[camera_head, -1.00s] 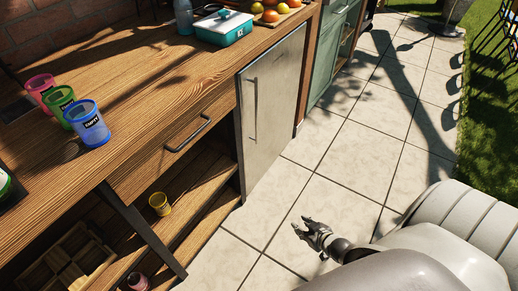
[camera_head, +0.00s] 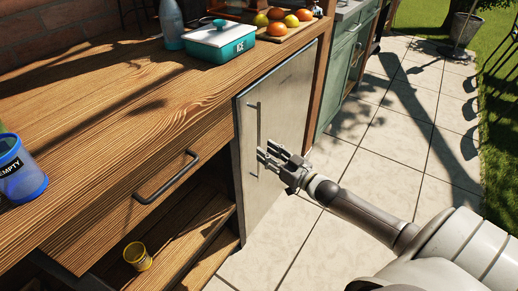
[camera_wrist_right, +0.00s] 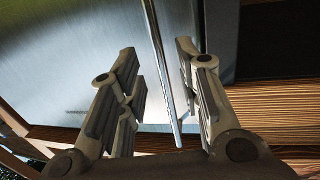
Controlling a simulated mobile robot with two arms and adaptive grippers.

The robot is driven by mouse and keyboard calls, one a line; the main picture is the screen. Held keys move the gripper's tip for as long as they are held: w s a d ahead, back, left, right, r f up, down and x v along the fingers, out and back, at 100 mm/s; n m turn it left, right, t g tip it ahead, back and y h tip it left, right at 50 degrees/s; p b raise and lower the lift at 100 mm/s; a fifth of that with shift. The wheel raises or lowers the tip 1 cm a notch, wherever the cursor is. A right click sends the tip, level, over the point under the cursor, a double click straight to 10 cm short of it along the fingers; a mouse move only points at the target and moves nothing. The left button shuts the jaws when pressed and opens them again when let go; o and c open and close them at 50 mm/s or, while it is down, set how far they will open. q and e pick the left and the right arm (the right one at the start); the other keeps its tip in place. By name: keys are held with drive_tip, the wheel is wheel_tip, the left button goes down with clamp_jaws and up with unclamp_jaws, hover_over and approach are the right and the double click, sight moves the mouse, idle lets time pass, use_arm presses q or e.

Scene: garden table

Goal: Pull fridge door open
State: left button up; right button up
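The fridge door (camera_head: 283,125) is a brushed metal panel under the wooden counter, and it looks shut. Its long thin vertical handle (camera_head: 258,135) is near the door's left edge. My right gripper (camera_head: 265,160) is at the lower half of the handle. In the right wrist view the gripper (camera_wrist_right: 160,95) has its fingers apart, with the handle bar (camera_wrist_right: 160,65) running between them. The right finger looks close to the bar; the left finger is clearly apart from it. The door surface (camera_wrist_right: 65,55) lies behind. My left gripper is not in view.
A drawer with a dark handle (camera_head: 166,179) is left of the fridge, above a shelf with a yellow cup (camera_head: 137,256). A teal box (camera_head: 221,42) and a fruit tray (camera_head: 290,36) stand on the counter. The tiled floor (camera_head: 385,160) right of the door is clear.

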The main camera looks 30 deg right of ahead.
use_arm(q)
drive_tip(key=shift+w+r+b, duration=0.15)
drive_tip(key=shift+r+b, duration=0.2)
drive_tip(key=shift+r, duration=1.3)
use_arm(e)
drive_tip(key=shift+w+a, duration=0.2)
drive_tip(key=shift+w, duration=0.9)
drive_tip(key=shift+w+a, duration=0.2)
drive_tip(key=shift+w, duration=0.9)
drive_tip(key=shift+c, duration=0.5)
clamp_jaws()
